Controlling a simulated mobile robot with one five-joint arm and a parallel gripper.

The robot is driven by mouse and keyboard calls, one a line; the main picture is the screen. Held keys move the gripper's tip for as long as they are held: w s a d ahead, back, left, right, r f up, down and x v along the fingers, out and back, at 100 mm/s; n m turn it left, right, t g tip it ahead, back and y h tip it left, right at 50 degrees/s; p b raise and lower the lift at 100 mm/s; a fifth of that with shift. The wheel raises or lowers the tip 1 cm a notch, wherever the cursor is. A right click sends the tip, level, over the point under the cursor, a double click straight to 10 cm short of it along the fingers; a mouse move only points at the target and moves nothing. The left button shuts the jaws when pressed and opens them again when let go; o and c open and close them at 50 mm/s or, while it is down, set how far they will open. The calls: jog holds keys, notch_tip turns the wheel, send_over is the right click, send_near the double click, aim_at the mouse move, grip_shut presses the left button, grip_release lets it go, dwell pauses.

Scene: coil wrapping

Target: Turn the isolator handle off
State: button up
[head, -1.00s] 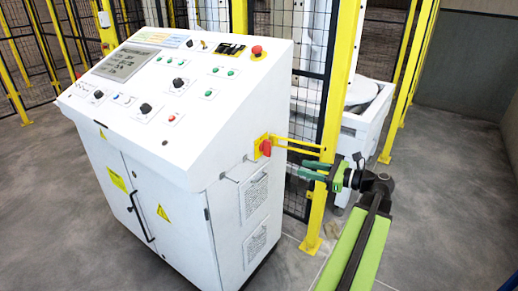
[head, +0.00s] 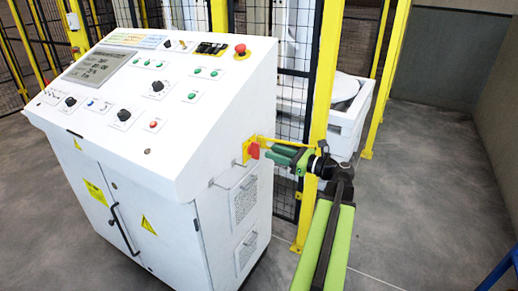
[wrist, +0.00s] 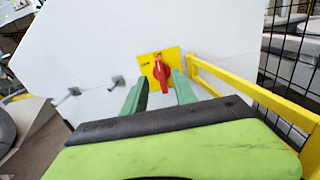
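The isolator handle (head: 253,150) is a red rotary handle on a yellow plate (head: 246,144) on the right side of the white control cabinet. In the wrist view the red handle (wrist: 159,72) stands close to upright, with its top tilted slightly left. My gripper (head: 272,153) is just right of the handle in the head view, pointing at it. In the wrist view my gripper's green fingers (wrist: 160,85) are apart, one on each side of the handle in the picture. Nothing is held. A gap seems to remain between fingertips and handle.
A yellow bar (wrist: 245,105) runs along the right of my gripper, close to the right finger. A yellow post (head: 320,100) and black mesh fence stand behind. The white cabinet (head: 170,185) fills the left. Grey floor is open at the right.

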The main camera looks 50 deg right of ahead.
aim_at(254, 151)
jog(key=x, duration=0.6)
jog(key=shift+w, duration=0.25)
grip_shut()
